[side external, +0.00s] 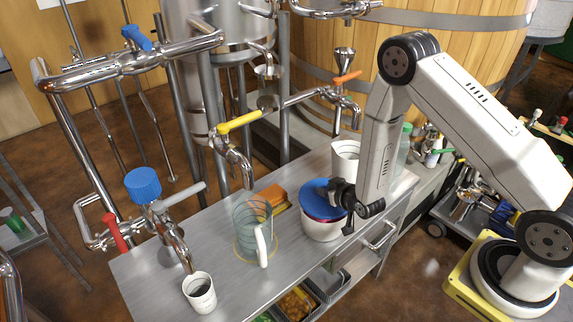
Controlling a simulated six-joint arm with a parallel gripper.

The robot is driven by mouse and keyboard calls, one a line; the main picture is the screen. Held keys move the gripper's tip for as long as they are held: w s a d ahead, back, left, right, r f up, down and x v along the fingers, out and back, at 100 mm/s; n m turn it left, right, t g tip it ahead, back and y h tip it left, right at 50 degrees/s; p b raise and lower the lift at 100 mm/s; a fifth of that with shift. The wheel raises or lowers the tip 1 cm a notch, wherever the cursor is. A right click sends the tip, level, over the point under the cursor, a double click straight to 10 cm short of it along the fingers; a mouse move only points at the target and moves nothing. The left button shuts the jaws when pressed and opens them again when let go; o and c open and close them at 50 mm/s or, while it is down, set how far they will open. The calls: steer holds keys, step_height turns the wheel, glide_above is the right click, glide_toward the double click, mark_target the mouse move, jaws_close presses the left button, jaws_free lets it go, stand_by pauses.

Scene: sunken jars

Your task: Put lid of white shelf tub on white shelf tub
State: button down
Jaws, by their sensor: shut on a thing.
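A blue round lid (316,191) is over the top of a white tub (321,231) on the metal bench. A red band shows between the lid and the tub's white wall. I cannot tell from this view whether the lid is fully seated or held just above the rim. My gripper (341,197) is at the right side of the lid, shut on its edge. The fingertips are small and dark, and partly hidden by the gripper body.
A clear pitcher (252,225) with a white handle stands left of the tub, near an orange block (271,195). A white cup (199,293) stands at the front left, and another white container (345,158) behind. Pipes and taps (238,121) hang over the bench's back.

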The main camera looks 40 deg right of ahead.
steer(key=shift+f, duration=0.35)
steer(key=shift+c, duration=1.5)
jaws_free()
steer(key=shift+r, duration=0.15)
steer(key=shift+r, duration=0.35)
steer(key=shift+s+r, duration=0.2)
steer(key=shift+r, duration=0.05)
steer(key=v, duration=1.1)
steer(key=shift+s, duration=0.25)
steer(key=shift+r, duration=0.1)
